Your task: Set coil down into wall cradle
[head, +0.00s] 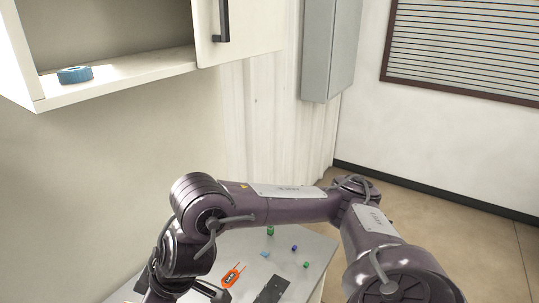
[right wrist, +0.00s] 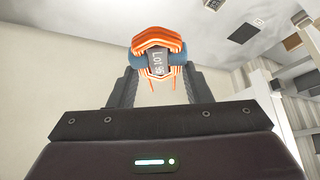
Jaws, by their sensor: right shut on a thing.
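My right gripper (right wrist: 158,74) is shut on the coil (right wrist: 157,42) in the right wrist view. The coil is a bundle of orange wire around a blue core, with a grey label reading like "Lot 95". It sits between the two dark fingertips, with a pale wall behind it. In the head view my right arm reaches in from the lower right and bends down at the left; I cannot make out its jaws there. My left gripper is not in view.
An open white wall cabinet (head: 120,87) holds a blue ring-shaped roll (head: 75,74). Below, the table (head: 317,246) carries an orange-edged item (head: 231,276), a dark flat strip (head: 271,290) and several small green and blue pieces. A grey box (head: 328,50) hangs on the wall.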

